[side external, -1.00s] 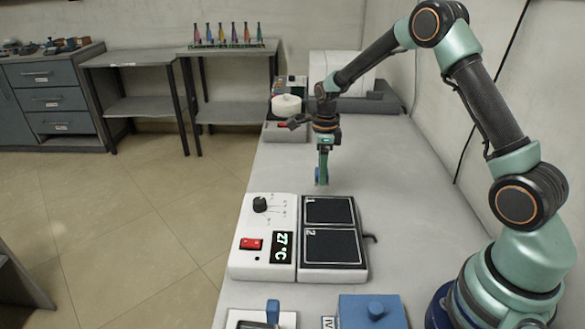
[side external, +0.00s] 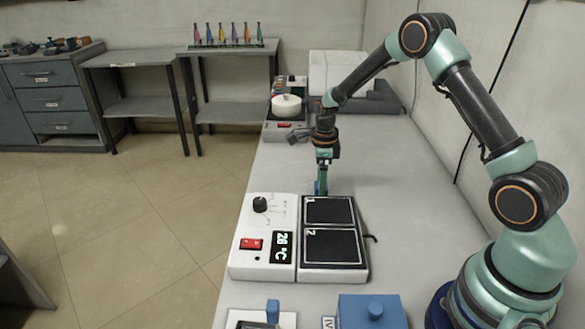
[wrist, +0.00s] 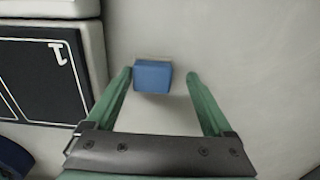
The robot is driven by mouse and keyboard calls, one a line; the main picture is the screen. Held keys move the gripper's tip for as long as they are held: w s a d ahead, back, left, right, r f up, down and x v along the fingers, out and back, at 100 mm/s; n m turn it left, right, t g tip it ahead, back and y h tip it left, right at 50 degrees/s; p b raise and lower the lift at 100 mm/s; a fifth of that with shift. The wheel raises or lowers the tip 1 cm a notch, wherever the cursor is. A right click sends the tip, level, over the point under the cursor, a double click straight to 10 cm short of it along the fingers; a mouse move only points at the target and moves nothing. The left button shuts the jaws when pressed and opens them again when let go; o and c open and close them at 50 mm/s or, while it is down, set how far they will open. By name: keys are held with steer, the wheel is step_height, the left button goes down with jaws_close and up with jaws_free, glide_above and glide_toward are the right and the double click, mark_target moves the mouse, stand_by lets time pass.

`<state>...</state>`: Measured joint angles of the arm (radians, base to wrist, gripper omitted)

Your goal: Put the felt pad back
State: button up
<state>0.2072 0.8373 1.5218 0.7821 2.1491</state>
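A small blue block (wrist: 152,77) with a thin tan edge shows in the wrist view; it appears to be the felt pad. It lies between the tips of my gripper (wrist: 160,75). The left finger is close beside it and a gap shows on the right, so the fingers are open. In the side external view my gripper (side external: 321,191) points down just beyond the two-plate heater, low over the bench. A bit of blue (side external: 318,187) shows at its tip there. Whether the block touches the bench is unclear.
The heater (side external: 250,225) has a knob, a red switch and black plates marked 1 and 2. A blue box with a knob (side external: 372,313) and a pale tray with an upright blue piece (side external: 273,312) stand nearer. Bench right of the gripper is clear.

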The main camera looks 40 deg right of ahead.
step_height(320, 180, up, 18)
steer(key=s+a+n+t, duration=0.1)
steer(key=s+a+n, duration=0.2)
steer(key=n, duration=0.3)
steer(key=s+a+r+n+t, duration=0.2)
steer(key=s+a+r+n, duration=0.1)
steer(key=s+n, duration=0.4)
steer(key=s+a+r+n+t, duration=0.2)
steer(key=s+n, duration=0.6)
steer(key=n, duration=0.6)
steer(key=shift+a+r+t, duration=0.3)
steer(key=shift+a+r, duration=0.3)
steer(key=shift+a, duration=0.3)
steer(key=shift+s, duration=0.1)
